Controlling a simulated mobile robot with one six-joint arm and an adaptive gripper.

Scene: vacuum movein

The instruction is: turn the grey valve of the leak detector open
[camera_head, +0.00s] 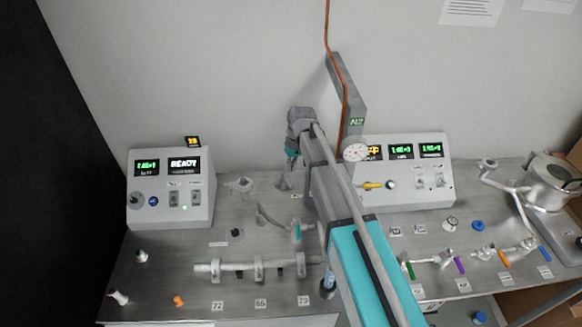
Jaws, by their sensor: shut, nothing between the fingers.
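A light grey box with a green display and a READY display stands at the left, probably the leak detector (145,215). My gripper (291,165) hangs from the arm's end over the back middle of the bench, right of this box. It looks small and dark, shut and empty, apart from the box. A small grey fitting (240,185) stands between box and gripper, and another grey piece (283,183) lies just below the gripper in the picture. I cannot tell which fitting is the grey valve or how its handle is turned. My arm hides part of the bench's middle.
A horizontal pipe (230,266) with clamps lies at the front left, a curved hose (268,217) behind it. Coloured-handled valves, including a purple one (458,265), and a pump (550,182) fill the right.

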